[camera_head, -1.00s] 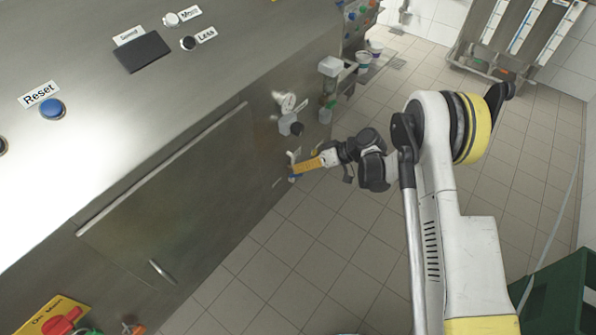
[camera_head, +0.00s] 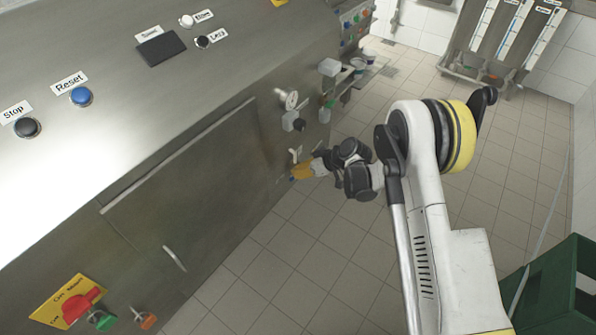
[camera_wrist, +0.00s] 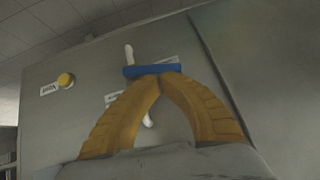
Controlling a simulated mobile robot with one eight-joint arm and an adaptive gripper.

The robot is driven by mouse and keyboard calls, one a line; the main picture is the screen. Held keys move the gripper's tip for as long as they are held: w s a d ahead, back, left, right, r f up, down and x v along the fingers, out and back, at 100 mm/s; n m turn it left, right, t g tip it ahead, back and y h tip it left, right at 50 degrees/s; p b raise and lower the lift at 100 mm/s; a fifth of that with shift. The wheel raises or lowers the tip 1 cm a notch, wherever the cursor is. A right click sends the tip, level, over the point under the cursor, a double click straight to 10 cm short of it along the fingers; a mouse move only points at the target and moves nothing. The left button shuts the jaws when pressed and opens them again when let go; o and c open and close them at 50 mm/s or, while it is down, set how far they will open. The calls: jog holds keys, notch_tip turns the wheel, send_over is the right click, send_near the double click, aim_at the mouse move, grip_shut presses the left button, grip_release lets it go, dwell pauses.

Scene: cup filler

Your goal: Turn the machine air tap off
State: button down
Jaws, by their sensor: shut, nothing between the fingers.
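The air tap shows in the wrist view as a blue bar (camera_wrist: 152,70) lying nearly level, with white parts (camera_wrist: 147,121) above and below it against the grey machine panel. In the head view a small white part (camera_head: 294,155) shows low on the machine's front by the gripper. My gripper (camera_wrist: 160,78) has two orange fingers, shut with tips together and nothing between them. The tips are just below the blue bar; I cannot tell if they touch it. In the head view my gripper (camera_head: 296,173) is close to the panel. The fingers hide part of the tap.
A yellow button (camera_wrist: 66,80) with a label is left of the tap in the wrist view. A gauge (camera_head: 291,100) and grey regulator (camera_head: 292,121) are above the gripper. A red switch (camera_head: 82,306) is lower left. A green crate (camera_head: 545,285) stands right. Tiled floor is open.

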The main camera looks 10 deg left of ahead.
jog(key=shift+s+a+t, duration=0.1)
jog(key=shift+s+t, duration=0.05)
jog(key=shift+t, duration=0.15)
jog(key=shift+f, duration=0.25)
jog(key=shift+s+a+f, duration=0.1)
jog(key=shift+s, duration=0.1)
jog(key=shift+w, duration=0.15)
dwell(0.3)
